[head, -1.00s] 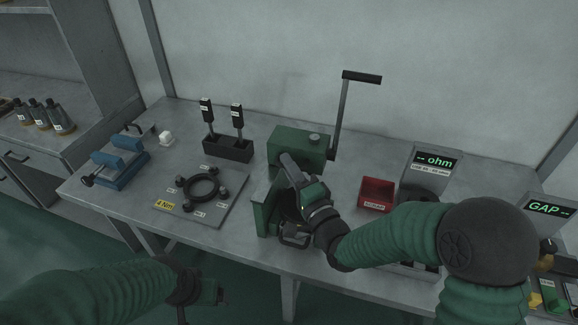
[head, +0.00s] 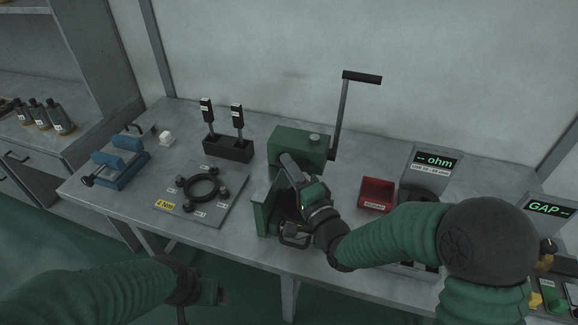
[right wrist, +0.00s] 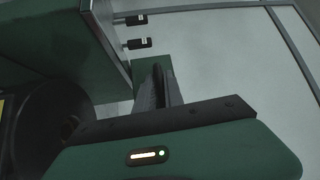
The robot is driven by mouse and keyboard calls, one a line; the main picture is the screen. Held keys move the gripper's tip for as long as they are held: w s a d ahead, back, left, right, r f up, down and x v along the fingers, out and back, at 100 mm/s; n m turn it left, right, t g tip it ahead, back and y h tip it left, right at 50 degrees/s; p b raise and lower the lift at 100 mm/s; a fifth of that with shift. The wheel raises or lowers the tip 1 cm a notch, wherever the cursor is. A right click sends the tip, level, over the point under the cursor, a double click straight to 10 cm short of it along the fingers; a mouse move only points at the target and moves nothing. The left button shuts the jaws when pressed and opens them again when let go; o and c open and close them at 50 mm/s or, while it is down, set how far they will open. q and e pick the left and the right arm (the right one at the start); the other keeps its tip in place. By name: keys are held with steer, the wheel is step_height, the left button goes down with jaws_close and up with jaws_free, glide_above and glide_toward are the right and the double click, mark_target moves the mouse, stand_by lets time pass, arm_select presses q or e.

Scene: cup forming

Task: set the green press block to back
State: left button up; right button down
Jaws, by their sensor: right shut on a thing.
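The green press (head: 298,147) stands at the back middle of the bench, with a black-handled lever (head: 345,110) upright at its right. Its green front part (head: 263,207) is nearer the bench's front edge. My right gripper (head: 290,165) is between these parts, its fingers shut on a green piece at the press; the hand hides most of the grip. In the right wrist view the fingers (right wrist: 158,88) lie close together against a green block (right wrist: 150,68). A large green press face (right wrist: 65,45) fills the upper left. My left gripper (head: 212,292) hangs low before the bench, its jaws unclear.
A red bin (head: 377,194) and an ohm meter (head: 434,164) stand right of the press. Left are a grey plate with a black ring (head: 202,187), a black holder with two tools (head: 228,150) and a blue vise (head: 120,165). My right forearm covers the bench's front right.

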mark_target(300, 161)
steer(key=shift+f, duration=0.1)
stand_by(0.4)
steer(key=w, duration=0.1)
steer(key=w+d, duration=0.1)
steer(key=w, duration=0.2)
steer(key=shift+w+d, duration=0.25)
steer(key=shift+w, duration=0.05)
steer(key=c, duration=1.8)
jaws_free()
steer(key=shift+s+d, duration=0.15)
steer(key=shift+s, duration=0.05)
steer(key=p+v, duration=0.9)
steer(key=v, duration=0.7)
steer(key=shift+s+d+f, duration=0.1)
steer(key=shift+s+d, duration=0.05)
steer(key=shift+s, duration=0.05)
